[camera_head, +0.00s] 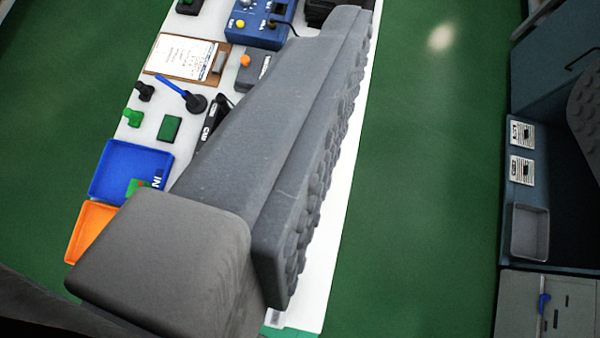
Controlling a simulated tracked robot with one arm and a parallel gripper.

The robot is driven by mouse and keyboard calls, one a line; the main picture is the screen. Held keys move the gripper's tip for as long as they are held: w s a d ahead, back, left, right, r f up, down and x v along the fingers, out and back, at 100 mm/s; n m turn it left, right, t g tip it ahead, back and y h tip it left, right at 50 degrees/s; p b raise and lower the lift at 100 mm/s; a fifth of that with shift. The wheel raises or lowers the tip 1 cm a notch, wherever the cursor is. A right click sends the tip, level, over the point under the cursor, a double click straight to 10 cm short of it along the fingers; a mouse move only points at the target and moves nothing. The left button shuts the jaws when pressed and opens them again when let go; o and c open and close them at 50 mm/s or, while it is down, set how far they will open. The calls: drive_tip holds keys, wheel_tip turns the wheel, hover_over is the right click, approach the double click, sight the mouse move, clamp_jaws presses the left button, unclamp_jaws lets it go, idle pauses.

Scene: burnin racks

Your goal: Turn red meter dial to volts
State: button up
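No red meter and no dial marked for volts can be made out in the camera view. My gripper (462,55) is open and empty. Its big grey left finger, with a bumpy inner pad, crosses the middle of the picture. A bit of the bumpy right finger shows at the right edge. The left finger hangs over a white bench top (338,205) and hides much of it. A blue box (258,24) with knobs and a cable stands at the top, beside a dark object (318,12) that is partly cut off.
Left on the bench are a blue tray (108,178), an orange tray (82,238), a clipboard (165,58), a green block (169,129) and a blue-handled tool (172,87). Green floor (430,170) lies open between bench and blue-grey rack (530,75) with a grey bin (529,232).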

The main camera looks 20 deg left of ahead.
drive_tip(key=w+a+f+n+g+p, duration=0.3)
drive_tip(key=w+a+f+n+g, duration=0.35)
drive_tip(key=f, duration=0.65)
drive_tip(key=w+a+f+n+g+p, duration=0.3)
drive_tip(key=w+f, duration=0.6)
drive_tip(key=f, duration=0.4)
drive_tip(key=a+f+n+g+p, duration=0.1)
drive_tip(key=f, duration=0.7)
drive_tip(key=f+n+g+p, duration=0.1)
drive_tip(key=f+p, duration=0.1)
drive_tip(key=f, duration=0.7)
drive_tip(key=a+f+n+g+p, duration=0.1)
drive_tip(key=f, duration=0.8)
drive_tip(key=shift+s+a+f+n+h+p, duration=0.1)
drive_tip(key=shift+s+a+n+h+p, duration=0.2)
drive_tip(key=shift+h+p, duration=0.1)
drive_tip(key=shift+d, duration=0.1)
drive_tip(key=c, duration=1)
